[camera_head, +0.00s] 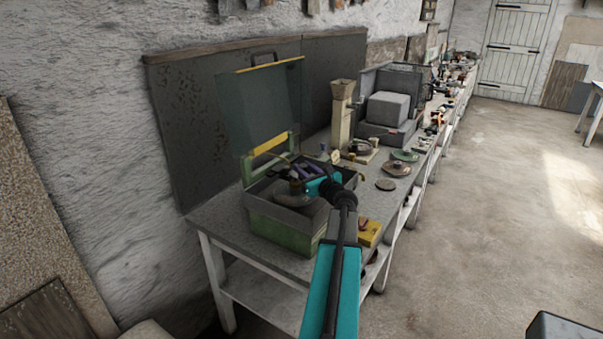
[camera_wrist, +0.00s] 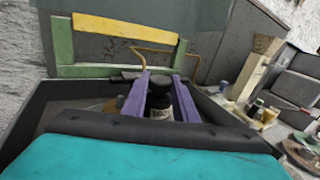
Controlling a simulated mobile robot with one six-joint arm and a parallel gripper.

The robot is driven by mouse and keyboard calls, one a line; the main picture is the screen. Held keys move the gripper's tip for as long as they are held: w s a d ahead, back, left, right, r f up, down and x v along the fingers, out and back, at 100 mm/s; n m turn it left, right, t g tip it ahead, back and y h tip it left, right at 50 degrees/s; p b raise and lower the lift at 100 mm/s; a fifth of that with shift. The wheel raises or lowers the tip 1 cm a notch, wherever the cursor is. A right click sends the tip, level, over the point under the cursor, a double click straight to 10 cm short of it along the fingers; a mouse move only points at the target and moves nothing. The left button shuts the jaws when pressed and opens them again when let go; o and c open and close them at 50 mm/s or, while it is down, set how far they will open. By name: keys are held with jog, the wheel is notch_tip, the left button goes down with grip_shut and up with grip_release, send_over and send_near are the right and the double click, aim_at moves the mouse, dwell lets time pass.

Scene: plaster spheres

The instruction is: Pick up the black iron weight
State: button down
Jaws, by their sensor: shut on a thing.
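A black iron weight (camera_wrist: 160,98) with a pale marking on its front sits between the two purple fingers of my gripper (camera_wrist: 160,84) in the wrist view. The fingers are shut on it from left and right. In the head view my gripper (camera_head: 303,172) reaches into the open green box (camera_head: 282,233), and the weight cannot be made out clearly there. Its lower part is hidden in the wrist view, so I cannot tell whether it touches the box floor.
The raised see-through lid (camera_head: 264,105) with a yellow strip (camera_head: 268,143) stands behind the box. A round dish-like object (camera_head: 292,196) is inside the box. A tall beige post (camera_head: 342,113) and a grey case (camera_head: 388,110) stand beyond.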

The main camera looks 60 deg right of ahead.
aim_at(304, 165)
jog(key=shift+r+b, duration=0.45)
jog(key=shift+r, duration=1.1)
jog(key=s+d+r+b+v, duration=0.1)
jog(key=d+b+v, duration=0.1)
jog(key=v, duration=1.3)
jog(key=shift+s+r+b, duration=0.35)
jog(key=shift+s+b, duration=0.15)
jog(key=shift+b, duration=0.3)
